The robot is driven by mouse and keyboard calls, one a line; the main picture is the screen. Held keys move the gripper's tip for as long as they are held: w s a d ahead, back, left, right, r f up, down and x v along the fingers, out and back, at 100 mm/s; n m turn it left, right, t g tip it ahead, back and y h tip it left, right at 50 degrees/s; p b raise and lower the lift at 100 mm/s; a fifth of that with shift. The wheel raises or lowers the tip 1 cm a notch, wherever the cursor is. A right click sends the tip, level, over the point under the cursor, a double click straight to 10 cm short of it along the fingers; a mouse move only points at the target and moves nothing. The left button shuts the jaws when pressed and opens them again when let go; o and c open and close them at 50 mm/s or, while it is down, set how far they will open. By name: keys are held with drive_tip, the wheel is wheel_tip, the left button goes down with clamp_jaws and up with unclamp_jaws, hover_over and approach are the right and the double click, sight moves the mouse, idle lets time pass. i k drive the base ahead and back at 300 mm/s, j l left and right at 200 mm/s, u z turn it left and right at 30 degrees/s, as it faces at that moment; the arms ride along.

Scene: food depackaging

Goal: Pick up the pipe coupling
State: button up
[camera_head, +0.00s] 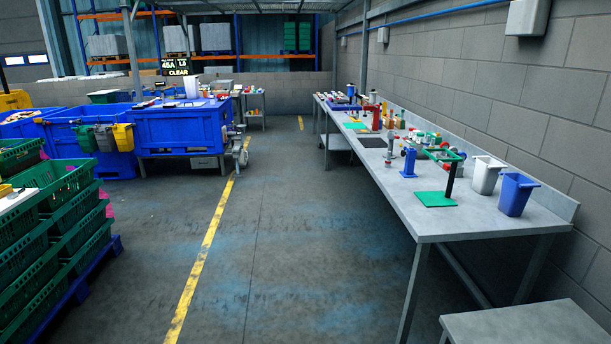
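A long grey workbench (475,222) runs along the right wall with many small items on it. I cannot tell for sure which item is the pipe coupling. A small grey and red upright piece (390,150) stands mid-bench, just left of a blue post on a base (409,163). Several small grey, red and green pieces lie in a cluster behind them, too small to tell apart. My gripper and arm are not in view.
A white jug (486,176), a blue jug (515,195) and a green stand (437,198) are at the bench's near end. Blue bins (180,128) and stacked green crates (60,215) are left. The floor between (270,240) is clear.

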sight(391, 144)
drive_tip(key=i, duration=1.8)
drive_tip(key=i+j+z, duration=0.1)
drive_tip(key=i+z, duration=0.3)
drive_tip(key=i, duration=0.2)
drive_tip(key=i+j+z, duration=0.4)
drive_tip(key=i, duration=0.15)
drive_tip(key=i+j+z, duration=0.4)
drive_tip(key=i, duration=0.15)
